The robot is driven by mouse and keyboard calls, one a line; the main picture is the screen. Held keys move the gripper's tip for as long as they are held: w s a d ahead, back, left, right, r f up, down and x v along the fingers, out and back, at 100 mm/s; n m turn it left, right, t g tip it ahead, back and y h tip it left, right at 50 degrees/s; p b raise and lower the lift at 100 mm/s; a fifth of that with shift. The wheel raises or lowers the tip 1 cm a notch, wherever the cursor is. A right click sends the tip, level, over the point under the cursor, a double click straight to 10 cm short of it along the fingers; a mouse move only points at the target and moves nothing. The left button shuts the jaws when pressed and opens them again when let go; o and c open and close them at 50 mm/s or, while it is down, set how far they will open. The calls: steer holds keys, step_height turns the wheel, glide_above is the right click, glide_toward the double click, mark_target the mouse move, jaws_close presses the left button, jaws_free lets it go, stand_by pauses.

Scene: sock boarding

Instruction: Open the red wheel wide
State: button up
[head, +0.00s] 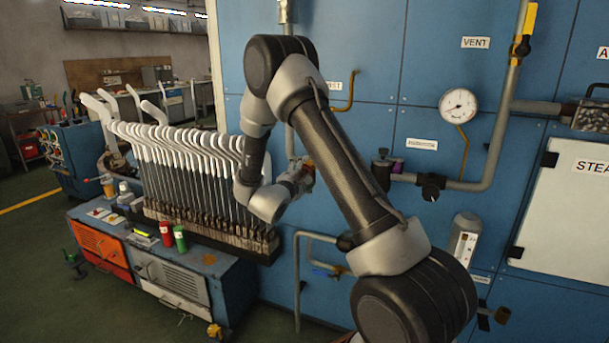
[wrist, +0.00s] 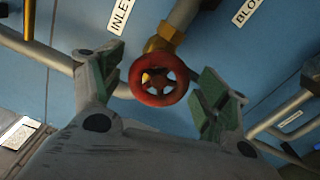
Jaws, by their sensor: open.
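The red wheel (wrist: 160,81) is a small spoked handwheel on a brass valve (wrist: 161,40) in the wrist view. The valve sits on a grey pipe against the blue panel, near a label reading INLET. My gripper (wrist: 157,95) is open, with one green-padded finger on each side of the wheel.
A rack of white sock boards (head: 180,140) stands left of my arm, on a low cabinet (head: 227,283). Grey pipes (head: 490,155), a gauge (head: 458,106) and a white steam door (head: 570,205) are on the panel to the right. Open floor lies at the lower left.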

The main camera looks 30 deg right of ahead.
steer(key=v, duration=1.2)
